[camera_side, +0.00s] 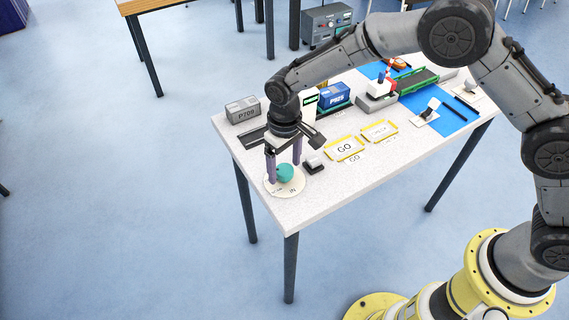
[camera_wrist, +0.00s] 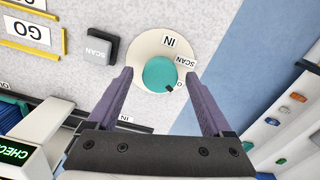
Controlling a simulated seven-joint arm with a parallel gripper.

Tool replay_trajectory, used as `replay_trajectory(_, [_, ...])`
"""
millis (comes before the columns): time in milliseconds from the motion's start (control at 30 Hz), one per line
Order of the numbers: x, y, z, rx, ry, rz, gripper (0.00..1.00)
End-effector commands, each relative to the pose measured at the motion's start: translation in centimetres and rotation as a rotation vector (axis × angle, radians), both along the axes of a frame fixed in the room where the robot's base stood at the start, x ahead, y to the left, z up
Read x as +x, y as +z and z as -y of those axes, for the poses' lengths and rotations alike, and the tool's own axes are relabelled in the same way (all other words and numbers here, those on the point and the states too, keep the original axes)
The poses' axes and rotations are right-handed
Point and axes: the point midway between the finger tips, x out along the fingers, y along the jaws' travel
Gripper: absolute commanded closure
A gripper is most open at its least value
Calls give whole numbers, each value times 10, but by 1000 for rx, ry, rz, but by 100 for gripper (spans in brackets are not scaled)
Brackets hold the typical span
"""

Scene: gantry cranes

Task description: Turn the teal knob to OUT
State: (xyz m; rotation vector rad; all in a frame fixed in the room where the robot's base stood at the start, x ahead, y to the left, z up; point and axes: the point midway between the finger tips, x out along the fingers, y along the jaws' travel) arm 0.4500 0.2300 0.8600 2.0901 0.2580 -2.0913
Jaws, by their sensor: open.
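The teal knob (camera_side: 285,173) sits on a round cream dial plate (camera_side: 272,188) at the table's near left corner. In the wrist view the knob (camera_wrist: 160,73) has a dark pointer mark at its lower right edge, close to a partly hidden label (camera_wrist: 179,84) starting with O. My gripper (camera_side: 284,170) points down over the dial. In the wrist view its purple fingers (camera_wrist: 159,75) are open, one on each side of the knob, with gaps visible beside it.
A dark switch block (camera_side: 313,164) stands just right of the dial. Yellow-edged GO (camera_side: 344,149) and second (camera_side: 379,131) plates lie farther right. A grey P709 box (camera_side: 242,110) and blue container (camera_side: 335,96) stand behind. The table edge is close to the dial.

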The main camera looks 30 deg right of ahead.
Motion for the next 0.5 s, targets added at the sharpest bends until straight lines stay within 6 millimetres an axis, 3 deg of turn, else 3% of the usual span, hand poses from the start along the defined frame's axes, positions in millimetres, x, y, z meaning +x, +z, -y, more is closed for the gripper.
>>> replay_trajectory(167, [1, 18, -1, 2, 1, 5, 16])
replay_trajectory(500, [1, 90, -1, 3, 0, 5, 16])
